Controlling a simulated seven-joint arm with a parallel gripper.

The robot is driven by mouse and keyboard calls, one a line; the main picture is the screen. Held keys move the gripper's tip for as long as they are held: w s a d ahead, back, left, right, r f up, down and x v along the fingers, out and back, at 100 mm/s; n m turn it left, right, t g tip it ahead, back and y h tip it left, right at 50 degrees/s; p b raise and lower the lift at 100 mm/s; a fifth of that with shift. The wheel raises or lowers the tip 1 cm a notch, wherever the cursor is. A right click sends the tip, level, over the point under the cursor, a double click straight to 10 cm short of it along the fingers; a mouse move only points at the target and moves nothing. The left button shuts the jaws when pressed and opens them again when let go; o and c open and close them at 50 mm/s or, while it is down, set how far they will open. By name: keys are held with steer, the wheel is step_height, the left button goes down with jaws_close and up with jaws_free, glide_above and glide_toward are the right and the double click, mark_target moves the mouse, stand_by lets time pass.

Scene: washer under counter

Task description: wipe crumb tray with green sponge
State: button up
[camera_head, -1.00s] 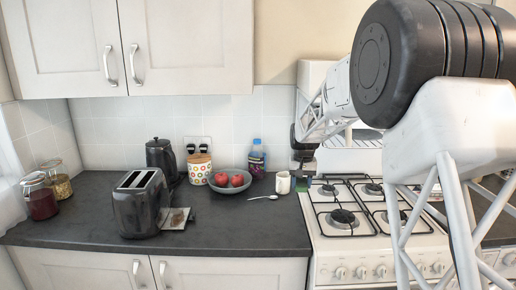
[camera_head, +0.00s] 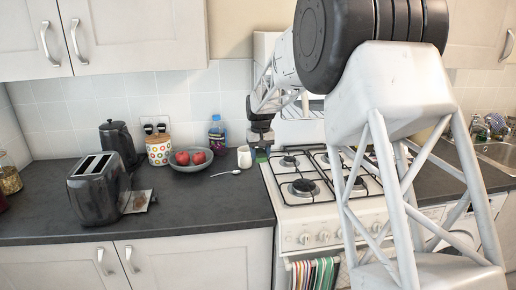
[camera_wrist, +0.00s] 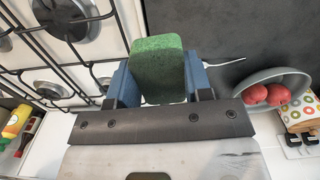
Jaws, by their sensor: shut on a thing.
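The green sponge (camera_wrist: 158,68) is held between the blue fingers of my gripper (camera_wrist: 160,84) in the wrist view. In the head view my gripper (camera_head: 262,146) is small, with the green sponge (camera_head: 262,156) just below it, at the left edge of the stove and right of the white mug. The crumb tray (camera_head: 139,202) sticks out from the right side of the dark toaster (camera_head: 98,188) on the counter, with brownish crumbs on it. My gripper and the sponge are well to the right of the tray, apart from it.
Between sponge and tray lie a white mug (camera_head: 244,157), a spoon (camera_head: 227,173) and a grey bowl (camera_head: 193,163) of red fruit. A patterned canister (camera_head: 158,150), kettle (camera_head: 117,145) and bottle (camera_head: 217,132) stand behind. The counter front (camera_head: 205,210) is clear. The gas stove (camera_head: 300,187) is right.

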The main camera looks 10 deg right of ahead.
steer(key=a+f+n, duration=0.3)
steer(key=a+n, duration=0.6)
steer(key=a, duration=1.5)
steer(key=n, duration=0.8)
glide_toward(141, 203)
steer(key=s, duration=0.2)
steer(key=s+r, duration=0.1)
steer(key=s, duration=0.1)
steer(key=shift+d, duration=0.1)
steer(key=shift+f, duration=0.1)
steer(key=shift+f, duration=2.9)
steer(key=shift+f, duration=1)
steer(key=shift+w, duration=1.85)
steer(key=shift+w, duration=0.15)
